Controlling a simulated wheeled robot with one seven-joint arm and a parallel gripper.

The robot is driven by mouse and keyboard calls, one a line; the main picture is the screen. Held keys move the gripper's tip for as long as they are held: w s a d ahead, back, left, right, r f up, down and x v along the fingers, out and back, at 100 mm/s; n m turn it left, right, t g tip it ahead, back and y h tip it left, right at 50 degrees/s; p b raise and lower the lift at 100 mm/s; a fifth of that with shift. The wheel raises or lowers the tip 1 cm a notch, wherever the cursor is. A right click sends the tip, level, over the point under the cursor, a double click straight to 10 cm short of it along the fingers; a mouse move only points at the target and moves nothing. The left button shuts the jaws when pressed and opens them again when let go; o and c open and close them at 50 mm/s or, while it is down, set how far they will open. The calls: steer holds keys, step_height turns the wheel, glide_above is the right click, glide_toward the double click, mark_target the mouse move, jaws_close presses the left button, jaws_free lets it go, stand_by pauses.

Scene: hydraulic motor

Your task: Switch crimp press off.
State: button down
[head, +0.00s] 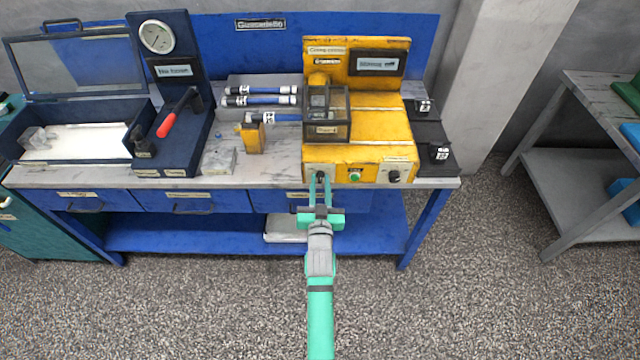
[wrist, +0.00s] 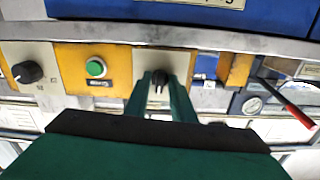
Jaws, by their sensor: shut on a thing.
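The yellow crimp press (head: 380,130) stands on the workbench. Its front panel carries a left black knob (wrist: 159,78), a green button (head: 355,176) and a right black knob (head: 394,176). My gripper (head: 321,184) reaches the panel at the left knob, its green fingers on either side of it. In the wrist view, which shows the panel upside down, my gripper (wrist: 160,88) is shut on this left knob. The green button (wrist: 96,68) and the other knob (wrist: 27,72) lie to its left there, untouched. The knob's markings are not readable.
Left of the press are a small yellow block (head: 254,137), a rack of hose pieces (head: 262,97) and a dark blue lever device with a red handle (head: 166,125). Blue drawers (head: 210,201) sit below the bench edge. Open floor lies in front.

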steer(key=n, duration=0.5)
steer(key=shift+w+r+n, duration=0.1)
steer(key=shift+r+n, duration=0.1)
steer(key=shift+n, duration=2.3)
steer(key=c, duration=1.8)
jaws_free()
steer(key=shift+f, duration=0.1)
steer(key=shift+s+d, duration=0.1)
steer(key=shift+s, duration=0.1)
steer(key=s, duration=1)
steer(key=shift+s, duration=0.25)
